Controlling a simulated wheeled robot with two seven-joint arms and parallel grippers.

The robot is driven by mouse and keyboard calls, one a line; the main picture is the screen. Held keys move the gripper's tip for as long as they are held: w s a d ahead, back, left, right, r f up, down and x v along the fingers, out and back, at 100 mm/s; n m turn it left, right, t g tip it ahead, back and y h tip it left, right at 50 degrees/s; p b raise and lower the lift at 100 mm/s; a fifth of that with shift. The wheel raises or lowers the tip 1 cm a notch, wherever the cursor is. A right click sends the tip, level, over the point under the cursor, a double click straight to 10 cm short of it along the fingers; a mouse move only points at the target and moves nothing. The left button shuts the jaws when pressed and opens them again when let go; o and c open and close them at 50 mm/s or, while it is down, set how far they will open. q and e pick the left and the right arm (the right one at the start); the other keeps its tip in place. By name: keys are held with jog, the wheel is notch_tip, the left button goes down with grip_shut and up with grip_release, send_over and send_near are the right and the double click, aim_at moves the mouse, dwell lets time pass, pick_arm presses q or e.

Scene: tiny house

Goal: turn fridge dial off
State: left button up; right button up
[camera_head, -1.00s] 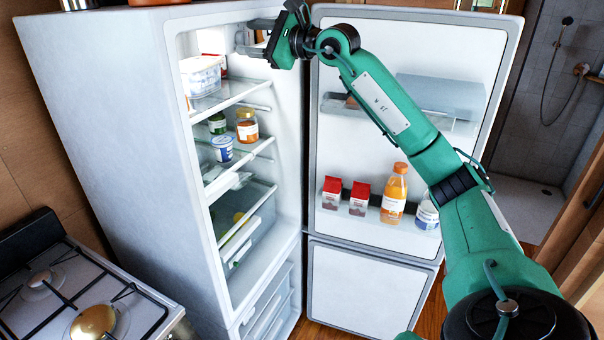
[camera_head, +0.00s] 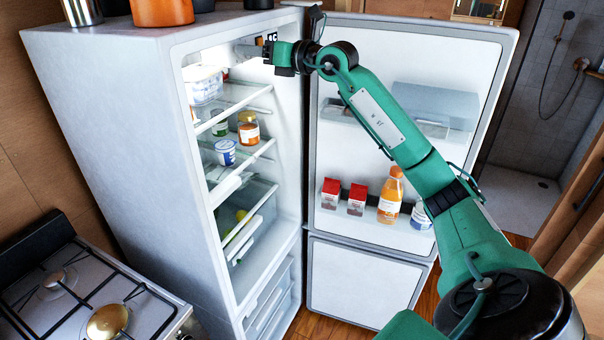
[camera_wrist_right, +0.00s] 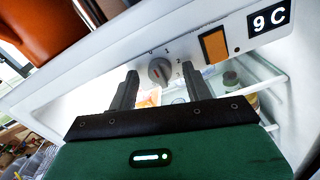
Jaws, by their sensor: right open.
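The grey round fridge dial (camera_wrist_right: 159,71) sits on the white control panel (camera_wrist_right: 100,75), with small numerals around it. Which numeral it points to is unclear. My right gripper (camera_wrist_right: 159,69) is open, with one dark finger on each side of the dial; whether either touches it I cannot tell. In the head view, my right gripper (camera_head: 256,50) is inside the top of the open fridge (camera_head: 120,130), and the dial cannot be made out there. My left gripper is not in view.
An orange switch (camera_wrist_right: 214,45) and a "9 C" display (camera_wrist_right: 269,20) are right of the dial. The open fridge door (camera_head: 370,255) stands to the right with bottles and cartons. An orange pot (camera_head: 162,10) is on top. A stove (camera_head: 80,290) is at lower left.

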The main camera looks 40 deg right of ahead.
jog(key=s+d+f+m+p, duration=0.1)
jog(key=s+d+m+p, duration=0.35)
jog(key=m, duration=0.75)
jog(key=s+d+f+m+p, duration=0.1)
jog(key=s+m, duration=0.7)
jog(key=m, duration=0.4)
jog(key=w+d+f+m+h+b, duration=0.1)
jog(key=w+f+m, duration=0.2)
jog(key=f, duration=1.4)
jog(key=w+d+f+m+t+h+b, duration=0.1)
jog(key=w+d+f+m, duration=0.1)
jog(key=f, duration=1.5)
jog(key=shift+w+f+m+b, duration=0.25)
jog(key=shift+w+m+b, duration=0.15)
jog(key=shift+w+m, duration=0.45)
jog(key=shift+w+d, duration=0.1)
jog(key=shift+w, duration=0.05)
